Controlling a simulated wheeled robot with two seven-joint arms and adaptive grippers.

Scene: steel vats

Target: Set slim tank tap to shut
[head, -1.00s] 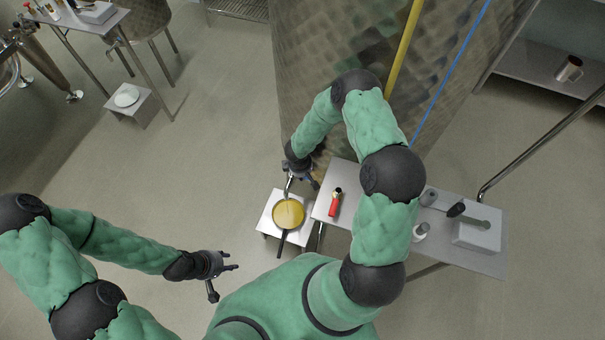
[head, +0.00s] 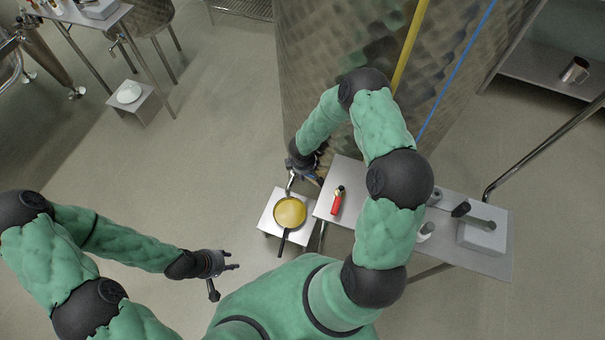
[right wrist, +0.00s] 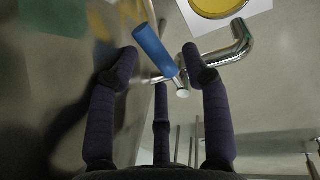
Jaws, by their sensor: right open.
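The slim tank (head: 345,60) is a tall patterned steel vat at the top centre of the head view. Its tap has a bent steel spout (right wrist: 235,45) and a blue handle (right wrist: 153,48), both clear in the right wrist view. My right gripper (right wrist: 158,62) is open, with the blue handle slanting between its spread fingers and not clamped. In the head view, my right gripper (head: 308,168) is at the tank's foot and partly covers the tap. My left gripper (head: 222,270) is away from the tank over bare floor; its jaw opening is unclear.
A yellow-filled pan (head: 290,212) stands on a small white stool (head: 270,222) below the spout.

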